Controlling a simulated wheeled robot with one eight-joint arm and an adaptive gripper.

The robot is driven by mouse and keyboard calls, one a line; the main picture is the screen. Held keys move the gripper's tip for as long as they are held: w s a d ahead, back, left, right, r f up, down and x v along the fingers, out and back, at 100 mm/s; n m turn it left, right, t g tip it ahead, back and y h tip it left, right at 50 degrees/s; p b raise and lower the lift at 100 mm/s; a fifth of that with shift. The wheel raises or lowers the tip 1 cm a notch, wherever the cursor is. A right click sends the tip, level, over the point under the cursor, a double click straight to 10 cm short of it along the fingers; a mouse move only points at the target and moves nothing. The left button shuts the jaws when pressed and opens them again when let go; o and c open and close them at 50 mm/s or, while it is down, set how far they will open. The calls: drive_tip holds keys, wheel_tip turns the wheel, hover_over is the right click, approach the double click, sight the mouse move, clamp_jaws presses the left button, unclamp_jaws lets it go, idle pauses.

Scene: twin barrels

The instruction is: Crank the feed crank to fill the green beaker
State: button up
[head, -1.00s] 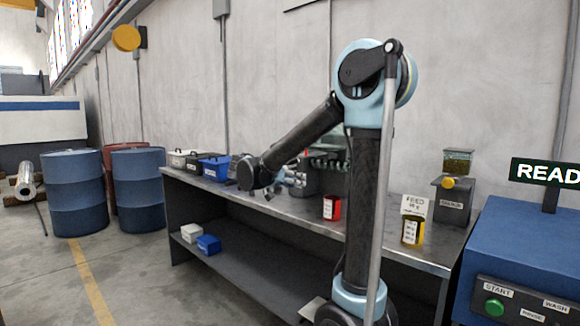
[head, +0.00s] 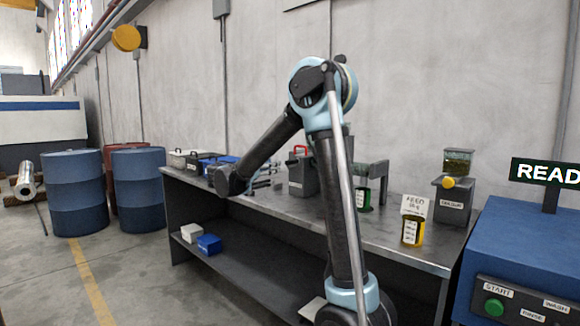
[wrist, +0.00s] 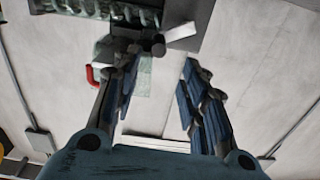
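A dark green labelled beaker (head: 364,199), likely the green beaker, stands on the bench under a grey stand (head: 375,171), just right of my arm. A grey box (head: 451,205) at the bench's right end has a clear hopper of greenish grain (head: 457,161) and a yellow knob (head: 448,182). I cannot tell whether this knob is the feed crank. My gripper (head: 272,176) is left of these, above the bench's left half. In the wrist view its fingers (wrist: 160,90) are spread with nothing between them. Dark cylindrical parts (wrist: 150,45) show beyond the fingertips.
A grey box (head: 303,181) with a red handle (head: 300,150) stands just right of my gripper. A yellow beaker (head: 412,232) stands by a FEED card (head: 415,205). A blue machine (head: 520,245) is at right.

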sight(290, 162)
drive_tip(key=x, duration=1.2)
drive_tip(key=shift+d, duration=0.1)
drive_tip(key=shift+c, duration=0.4)
clamp_jaws()
